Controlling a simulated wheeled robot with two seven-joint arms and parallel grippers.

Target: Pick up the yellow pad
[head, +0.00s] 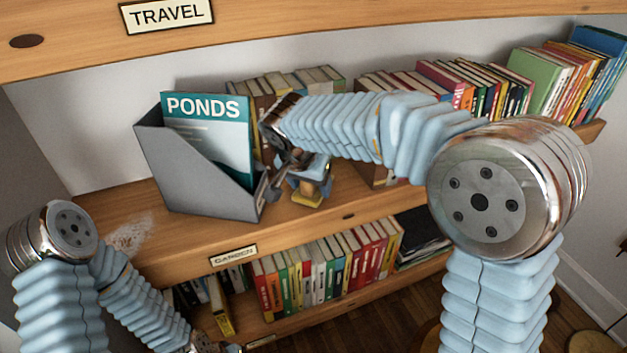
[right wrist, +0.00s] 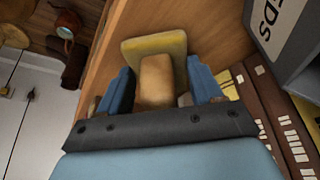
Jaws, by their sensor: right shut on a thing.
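The yellow pad (head: 307,199) is a small block with a flat yellow face and a tan grip. It is at the middle shelf, right of the grey file box, partly hidden by my right gripper (head: 300,172). In the right wrist view the tan grip sits between the blue fingers of my right gripper (right wrist: 167,88), which is shut on it. The yellow face of the pad (right wrist: 150,47) shows beyond the fingertips. I cannot tell whether the pad touches the shelf.
A grey file box (head: 190,174) with a teal "PONDS" booklet (head: 207,125) stands close left of my right gripper. Rows of books (head: 465,85) stand behind and to the right. The "GARDEN" label (head: 233,255) is on the shelf edge, with more books below (head: 320,270).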

